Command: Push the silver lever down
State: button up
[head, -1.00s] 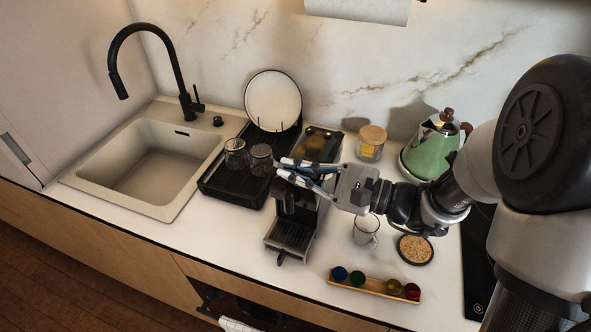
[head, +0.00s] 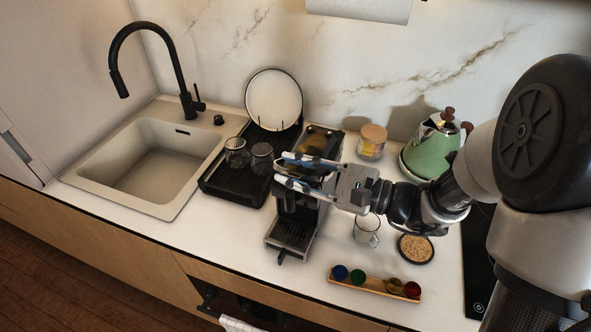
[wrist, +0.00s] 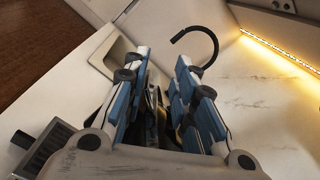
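The coffee machine (head: 292,229), dark with a grated drip tray at its front, stands on the counter. My gripper (head: 281,169) is over its top, reaching in from the right, with its two blue-and-white fingers spread apart. In the wrist view my gripper (wrist: 161,62) is also open, and dark and shiny parts show between the fingers. I cannot make out the silver lever for certain; the fingers cover much of the machine's top. I cannot tell whether a finger touches the machine.
A drying rack (head: 222,186) with two glasses and a plate (head: 273,99) stands left of the machine, beside the sink (head: 150,170). A glass mug (head: 366,231), a capsule holder (head: 372,286), a jar (head: 371,143) and a green kettle (head: 432,150) stand to the right.

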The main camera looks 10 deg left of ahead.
jog(key=s+d, duration=0.2)
jog(key=d, duration=0.9)
jog(key=shift+s+d, duration=0.2)
jog(key=shift+d, duration=0.2)
jog(key=s+f+n+g+h, duration=0.2)
jog(key=s+n+g+h, duration=0.5)
jog(key=s, duration=0.8)
jog(key=s+d+r+n+t+h, duration=0.1)
jog(key=d+r+n+t+h, duration=0.1)
jog(key=d+n+t+h, duration=0.4)
jog(key=d+t+h, duration=0.2)
jog(key=d+h, duration=0.2)
jog(key=d, duration=0.1)
jog(key=shift+h, duration=0.3)
